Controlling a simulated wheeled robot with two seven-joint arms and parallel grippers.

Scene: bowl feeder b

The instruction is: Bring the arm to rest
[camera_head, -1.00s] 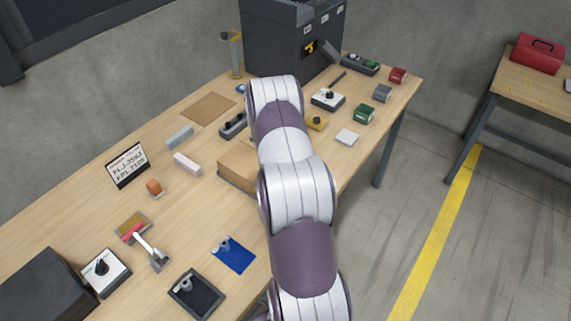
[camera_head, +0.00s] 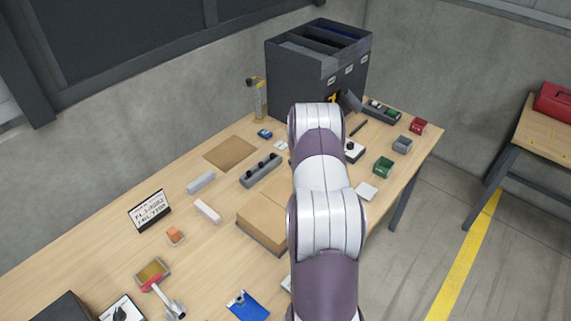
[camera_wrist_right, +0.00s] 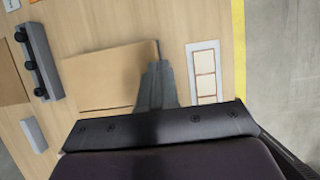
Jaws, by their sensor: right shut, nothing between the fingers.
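My right arm (camera_head: 322,190) reaches up the middle of the head view over the workbench. Its gripper is hidden behind its own links there. In the right wrist view my right gripper (camera_wrist_right: 156,85) shows as grey fingers, shut and empty. The fingers overlap the edge of a closed cardboard box (camera_wrist_right: 105,75) in that view; I cannot tell the height between them. The same box (camera_head: 262,222) lies on the bench beside my arm in the head view. My left gripper is in neither view.
The wooden bench (camera_head: 110,235) carries a dark bin unit (camera_head: 310,75) at the back, a grey block with black knobs (camera_head: 261,171), a sign (camera_head: 150,210) and a blue clipboard (camera_head: 247,306). A white framed panel (camera_wrist_right: 205,72) lies right of the fingers.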

